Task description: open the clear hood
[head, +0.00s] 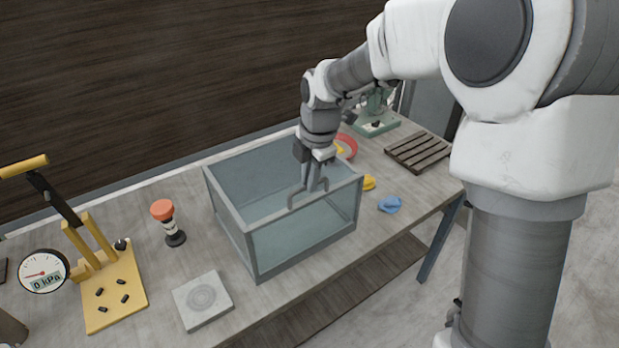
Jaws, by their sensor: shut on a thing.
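The clear hood (258,268) is a box of see-through bluish panels in a grey frame, standing on the workbench in the middle of the head view. A grey bar handle (291,201) shows at its upper side, toward the right. My gripper (318,185) reaches down from above and is shut on this handle. The fingers hide part of the handle. I cannot make out any gap between the hood's top and its frame. No object stands out clearly inside.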

